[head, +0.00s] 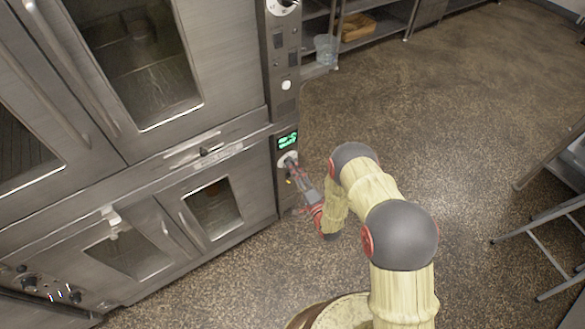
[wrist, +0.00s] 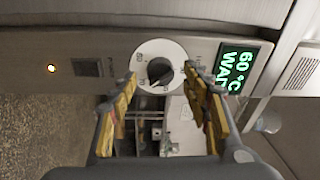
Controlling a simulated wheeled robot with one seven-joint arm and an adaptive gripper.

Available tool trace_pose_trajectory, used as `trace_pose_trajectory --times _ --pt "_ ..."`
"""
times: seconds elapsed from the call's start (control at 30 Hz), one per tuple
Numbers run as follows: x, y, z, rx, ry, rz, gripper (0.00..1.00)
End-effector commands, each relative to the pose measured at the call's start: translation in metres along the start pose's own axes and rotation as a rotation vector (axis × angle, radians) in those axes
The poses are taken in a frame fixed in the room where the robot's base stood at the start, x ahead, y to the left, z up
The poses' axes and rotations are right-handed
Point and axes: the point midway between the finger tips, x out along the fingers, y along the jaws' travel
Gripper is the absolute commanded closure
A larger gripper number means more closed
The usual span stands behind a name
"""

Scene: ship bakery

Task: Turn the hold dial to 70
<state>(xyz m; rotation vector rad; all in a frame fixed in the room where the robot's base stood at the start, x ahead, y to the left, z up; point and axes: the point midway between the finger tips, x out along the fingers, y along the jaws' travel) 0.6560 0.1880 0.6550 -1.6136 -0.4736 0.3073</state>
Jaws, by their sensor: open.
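The hold dial (wrist: 158,66) is a black knob on a round white disc with small printed numerals, set in the oven's control panel. In the wrist view my gripper (wrist: 161,76) is open, with one yellow-padded finger on each side of the dial. I cannot tell whether the fingers touch the knob. A green-lit display (wrist: 238,68) beside it, turned sideways, reads 60 °C with a partly cut word under it. The knob's exact setting is too small to read. In the head view my gripper (head: 294,172) reaches the panel just below the display (head: 287,140) and partly covers the dial.
The steel oven (head: 225,145) with glazed doors fills the left. Another control (head: 283,6) sits higher on its panel. Steel shelves (head: 385,30) stand at the back and a folding metal frame (head: 550,220) at the right. The speckled floor (head: 450,120) between is clear.

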Motion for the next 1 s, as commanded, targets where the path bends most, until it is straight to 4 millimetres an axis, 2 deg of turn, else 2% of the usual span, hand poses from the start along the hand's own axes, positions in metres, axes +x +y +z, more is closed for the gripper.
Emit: trace_pose_trajectory --times 0.3,0.5,0.7,1.0 --pt "-0.065 0.001 -0.001 0.0 0.003 0.003 0.52" --pt "-0.093 0.001 -0.001 -0.001 0.003 0.003 0.52" --pt "-0.102 0.0 0.0 0.0 0.001 0.001 0.52" --pt "-0.102 0.0 0.0 0.0 0.001 0.001 0.52"
